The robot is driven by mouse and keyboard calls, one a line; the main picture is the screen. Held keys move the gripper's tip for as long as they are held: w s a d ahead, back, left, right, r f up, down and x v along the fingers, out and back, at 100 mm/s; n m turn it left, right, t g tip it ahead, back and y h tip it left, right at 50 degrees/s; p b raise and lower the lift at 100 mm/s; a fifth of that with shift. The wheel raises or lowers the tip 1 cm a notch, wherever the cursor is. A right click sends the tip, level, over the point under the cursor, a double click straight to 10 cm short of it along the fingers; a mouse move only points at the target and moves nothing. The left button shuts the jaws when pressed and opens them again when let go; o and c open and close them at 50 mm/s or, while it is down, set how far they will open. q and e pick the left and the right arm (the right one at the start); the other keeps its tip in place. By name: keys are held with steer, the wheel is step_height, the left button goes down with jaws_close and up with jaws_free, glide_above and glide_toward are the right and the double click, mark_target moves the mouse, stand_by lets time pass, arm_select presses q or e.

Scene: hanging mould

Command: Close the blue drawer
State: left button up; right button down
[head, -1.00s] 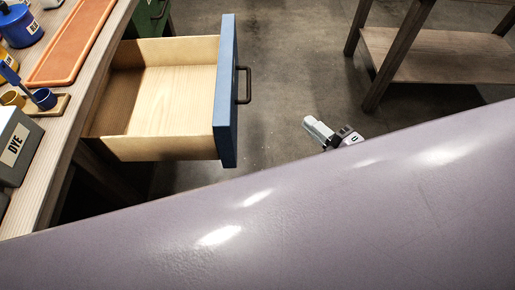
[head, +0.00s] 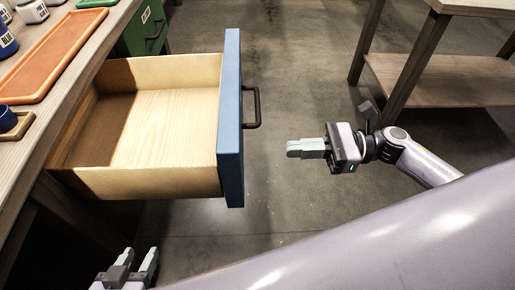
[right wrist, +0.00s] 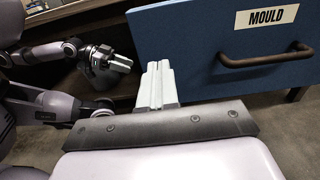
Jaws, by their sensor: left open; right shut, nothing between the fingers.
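The blue drawer (head: 231,125) is pulled out from the wooden bench, and its pale wooden inside is empty. Its front has a dark handle (head: 252,107). In the right wrist view the blue front (right wrist: 200,50) shows a MOULD label (right wrist: 266,17) above the handle (right wrist: 265,58). My right gripper (head: 292,148) is shut and empty, to the right of the drawer front and apart from it in the head view. Its fingers (right wrist: 158,68) also show in the right wrist view. My left gripper (head: 136,258) is open and empty, at the bottom left, nearer than the drawer.
The bench (head: 50,105) carries an orange tray (head: 60,60), and small containers stand at its left. A green drawer (head: 146,28) is beyond the blue one. A wooden table with a lower shelf (head: 440,78) stands at right. The floor between is clear. My large arm link covers the bottom right.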

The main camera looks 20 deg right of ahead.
arm_select(q)
steer(key=shift+a, duration=0.2)
arm_select(e)
steer(key=x, duration=0.8)
steer(key=shift+a, duration=0.25)
arm_select(q)
steer(key=shift+f, duration=0.1)
arm_select(e)
steer(key=shift+w+a, duration=0.1)
